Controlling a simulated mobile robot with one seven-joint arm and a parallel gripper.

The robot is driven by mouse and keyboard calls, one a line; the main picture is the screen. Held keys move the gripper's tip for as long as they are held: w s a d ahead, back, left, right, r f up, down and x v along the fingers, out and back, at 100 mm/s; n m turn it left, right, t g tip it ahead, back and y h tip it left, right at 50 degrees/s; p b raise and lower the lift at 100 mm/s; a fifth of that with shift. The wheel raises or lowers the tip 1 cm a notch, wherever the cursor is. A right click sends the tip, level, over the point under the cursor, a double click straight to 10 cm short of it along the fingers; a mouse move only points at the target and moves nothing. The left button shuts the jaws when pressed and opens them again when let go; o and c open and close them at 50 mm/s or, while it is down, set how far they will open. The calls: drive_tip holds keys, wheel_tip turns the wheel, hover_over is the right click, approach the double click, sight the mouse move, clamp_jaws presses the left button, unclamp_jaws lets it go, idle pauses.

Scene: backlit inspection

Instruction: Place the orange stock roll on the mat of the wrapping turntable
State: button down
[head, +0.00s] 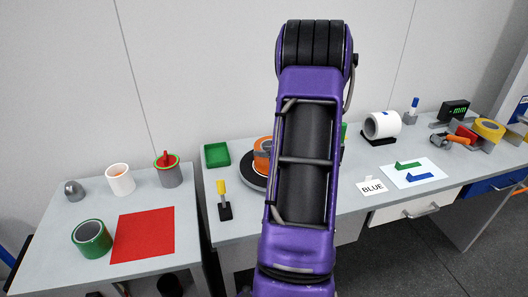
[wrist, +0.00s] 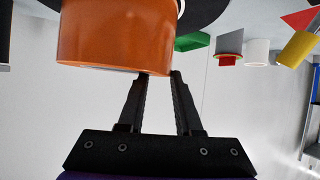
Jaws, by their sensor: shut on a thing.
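The orange stock roll (head: 262,146) shows in the head view just left of my arm, which hides its right part. It is at the black disc of the wrapping turntable (head: 252,181); I cannot tell whether it rests fully on it. In the wrist view, which looks upside down, the roll (wrist: 105,40) fills the upper left, with the black disc (wrist: 212,20) against its edge. My gripper (wrist: 160,76) is shut on the roll, its fingertips at the roll's edge. In the head view my arm hides the gripper.
A green tray (head: 217,155) stands behind left of the turntable, and a yellow-topped post (head: 221,188) in front left. A red sheet (head: 143,234) and green roll (head: 91,238) lie on the left table.

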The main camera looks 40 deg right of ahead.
drive_tip(key=c, duration=0.6)
unclamp_jaws()
drive_tip(key=shift+r, duration=0.1)
drive_tip(key=shift+s+r, duration=0.1)
drive_tip(key=shift+s, duration=0.15)
drive_tip(key=p+v, duration=0.1)
drive_tip(key=v, duration=1)
drive_tip(key=shift+s, duration=0.2)
drive_tip(key=shift+a+r, duration=0.1)
